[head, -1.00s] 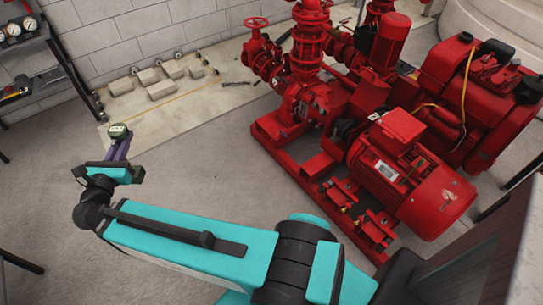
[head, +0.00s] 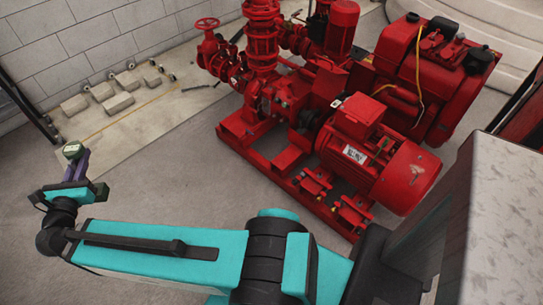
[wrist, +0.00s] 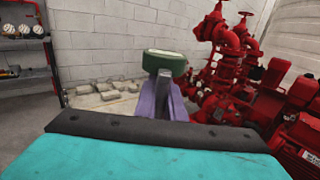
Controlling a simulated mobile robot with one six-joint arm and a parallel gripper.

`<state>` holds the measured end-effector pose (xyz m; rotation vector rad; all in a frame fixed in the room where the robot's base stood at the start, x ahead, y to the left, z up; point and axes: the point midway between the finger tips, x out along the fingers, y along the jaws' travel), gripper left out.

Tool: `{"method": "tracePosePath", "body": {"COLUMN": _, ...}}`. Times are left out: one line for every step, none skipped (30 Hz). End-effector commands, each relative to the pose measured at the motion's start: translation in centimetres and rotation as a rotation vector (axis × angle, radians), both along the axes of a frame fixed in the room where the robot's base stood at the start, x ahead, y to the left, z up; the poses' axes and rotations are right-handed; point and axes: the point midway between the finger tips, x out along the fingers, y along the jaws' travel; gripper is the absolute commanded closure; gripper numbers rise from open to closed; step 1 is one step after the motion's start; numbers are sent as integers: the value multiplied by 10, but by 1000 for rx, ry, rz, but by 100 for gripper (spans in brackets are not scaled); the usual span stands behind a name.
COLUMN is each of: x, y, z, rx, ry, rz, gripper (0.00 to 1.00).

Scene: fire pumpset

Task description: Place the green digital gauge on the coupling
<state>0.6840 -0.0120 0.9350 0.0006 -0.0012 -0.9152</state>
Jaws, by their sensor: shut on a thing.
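The green digital gauge (head: 72,149) is held up at the tip of my gripper (head: 76,164), at the left of the head view. In the wrist view the gauge (wrist: 165,63) has a dark green body and a pale top, and the purple fingers of my gripper (wrist: 170,98) are shut on it from below. The red pumpset (head: 290,150) stands to the right, well apart from the gauge. The coupling is not clearly distinguishable among its red parts, between the motor (head: 375,150) and the pump (head: 268,98).
Several pale blocks (head: 101,92) lie on a light floor slab by the block wall (head: 90,40). A shelf with gauges (wrist: 22,35) stands at the left in the wrist view. A grey slab-like surface (head: 500,200) fills the right foreground. Grey floor between gripper and pumpset is clear.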

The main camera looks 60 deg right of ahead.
Motion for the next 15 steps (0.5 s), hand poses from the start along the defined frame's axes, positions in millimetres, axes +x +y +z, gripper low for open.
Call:
{"method": "tracePosePath", "body": {"x": 4, "y": -7, "z": -7, "rx": -2, "ry": -2, "rz": -9, "gripper": 100}}
{"method": "tracePosePath", "body": {"x": 6, "y": -12, "z": -10, "rx": -2, "ry": -3, "rz": -15, "gripper": 100}}
{"method": "tracePosePath", "body": {"x": 9, "y": -18, "z": -15, "rx": -3, "ry": -3, "rz": -23, "gripper": 100}}
{"method": "tracePosePath", "body": {"x": 11, "y": -23, "z": -18, "rx": -3, "ry": -3, "rz": -29, "gripper": 100}}
{"method": "tracePosePath", "body": {"x": 13, "y": -29, "z": -22, "rx": -3, "ry": -4, "rz": -36, "gripper": 100}}
{"method": "tracePosePath", "body": {"x": 16, "y": -36, "z": -27, "rx": -3, "ry": -5, "rz": -46, "gripper": 100}}
{"method": "tracePosePath", "body": {"x": 18, "y": -42, "z": -30, "rx": -3, "ry": -5, "rz": -52, "gripper": 100}}
{"method": "tracePosePath", "body": {"x": 20, "y": -49, "z": -34, "rx": -4, "ry": -6, "rz": -60, "gripper": 100}}
{"method": "tracePosePath", "body": {"x": 23, "y": -57, "z": -39, "rx": -4, "ry": -6, "rz": -68, "gripper": 100}}
{"method": "tracePosePath", "body": {"x": 25, "y": -63, "z": -43, "rx": -5, "ry": -6, "rz": -75, "gripper": 100}}
{"method": "tracePosePath", "body": {"x": 27, "y": -69, "z": -46, "rx": -5, "ry": -6, "rz": -82, "gripper": 100}}
{"method": "tracePosePath", "body": {"x": 29, "y": -78, "z": -51, "rx": -5, "ry": -8, "rz": -92, "gripper": 100}}
{"method": "tracePosePath", "body": {"x": 31, "y": -84, "z": -55, "rx": -5, "ry": -8, "rz": -100, "gripper": 100}}
{"method": "tracePosePath", "body": {"x": 33, "y": -91, "z": -58, "rx": -6, "ry": -8, "rz": -106, "gripper": 100}}
{"method": "tracePosePath", "body": {"x": 35, "y": -99, "z": -63, "rx": -6, "ry": -8, "rz": -116, "gripper": 100}}
